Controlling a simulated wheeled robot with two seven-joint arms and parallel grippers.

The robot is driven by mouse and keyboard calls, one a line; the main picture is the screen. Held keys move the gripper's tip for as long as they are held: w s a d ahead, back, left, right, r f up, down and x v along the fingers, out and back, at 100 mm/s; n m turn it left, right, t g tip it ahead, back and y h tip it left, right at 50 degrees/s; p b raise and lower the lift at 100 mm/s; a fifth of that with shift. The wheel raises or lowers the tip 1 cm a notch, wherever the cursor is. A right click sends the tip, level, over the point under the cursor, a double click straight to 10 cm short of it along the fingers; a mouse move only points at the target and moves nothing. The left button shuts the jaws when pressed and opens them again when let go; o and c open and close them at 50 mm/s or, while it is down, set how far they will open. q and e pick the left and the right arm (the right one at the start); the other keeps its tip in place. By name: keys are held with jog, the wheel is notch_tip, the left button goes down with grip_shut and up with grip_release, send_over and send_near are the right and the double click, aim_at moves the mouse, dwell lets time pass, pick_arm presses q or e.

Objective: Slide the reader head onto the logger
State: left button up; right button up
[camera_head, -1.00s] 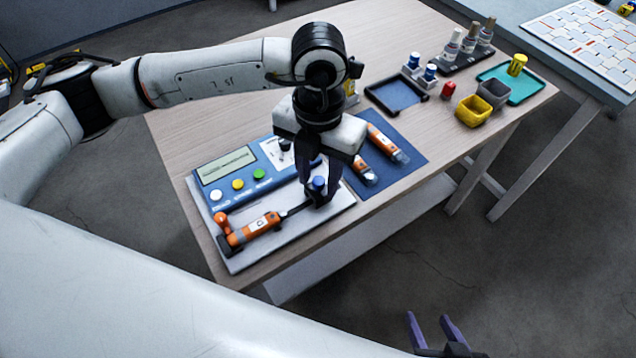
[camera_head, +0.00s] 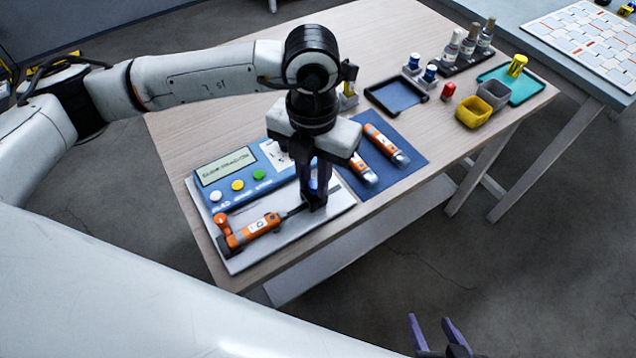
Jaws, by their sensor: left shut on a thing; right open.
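The logger (camera_head: 252,231), an orange body with a pale label, lies on a light grey board (camera_head: 236,266). A thin dark stem points from its right end towards the reader head. An orange knob (camera_head: 221,219) is by its left end. My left gripper (camera_head: 317,190) points down and is shut on the reader head (camera_head: 314,203), a black block with a blue part between the fingers. The block is at the stem's right end; whether it is around the stem or only against it, I cannot tell. My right gripper (camera_head: 434,333) is open and empty at the bottom, away from the table.
A blue console (camera_head: 205,189) with a display and coloured buttons stands behind the logger. More orange loggers (camera_head: 386,145) lie on a blue mat (camera_head: 405,169). A black-rimmed tray (camera_head: 373,98), a yellow bin (camera_head: 473,113) and a grey bin (camera_head: 493,94) stand at the right.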

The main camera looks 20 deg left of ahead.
pick_arm(q)
jog(key=shift+s+a, duration=0.5)
jog(key=shift+s, duration=0.15)
jog(key=shift+s+a, duration=0.4)
jog(key=shift+s, duration=0.1)
jog(key=shift+s+a, duration=0.75)
jog(key=shift+s, duration=0.25)
jog(key=shift+b, duration=0.35)
jog(key=o, duration=0.7)
